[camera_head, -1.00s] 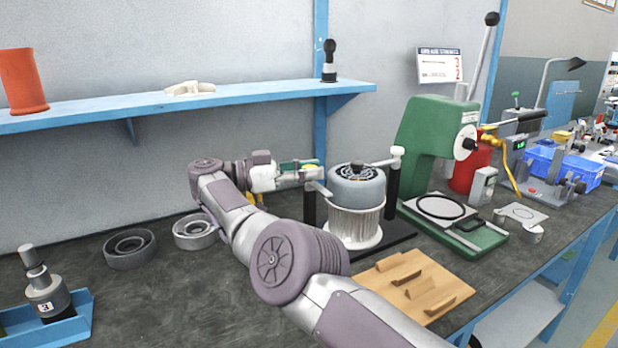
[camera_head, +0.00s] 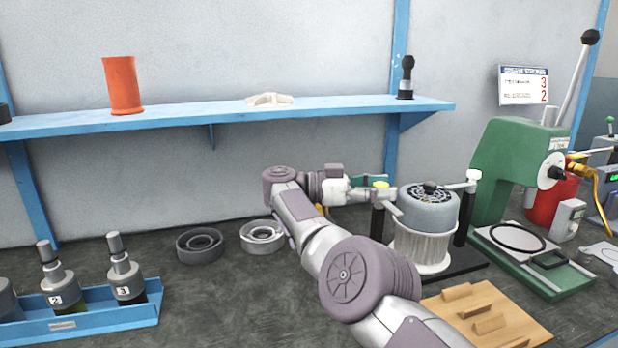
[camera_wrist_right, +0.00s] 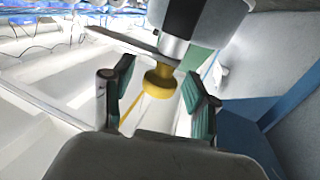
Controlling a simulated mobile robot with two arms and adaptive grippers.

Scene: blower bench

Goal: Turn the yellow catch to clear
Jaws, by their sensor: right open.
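The yellow catch (camera_head: 380,185) sits on top of the left black post (camera_head: 377,222) of the blower fixture. A flat silver arm reaches from it toward the grey blower housing (camera_head: 428,208). My right gripper (camera_head: 372,182) is at the catch, coming in from its left. In the right wrist view the yellow knob (camera_wrist_right: 160,80) of the catch lies between the two teal-padded fingers of my gripper (camera_wrist_right: 158,88), which stand apart. I see gaps beside the knob. My left gripper is not in view.
A green press (camera_head: 510,170) stands right of the fixture. A wooden block board (camera_head: 490,325) lies in front. Two grey rings (camera_head: 200,245) lie left of my arm, and a blue tray (camera_head: 90,318) with tools is farther left. A blue shelf (camera_head: 220,110) runs above.

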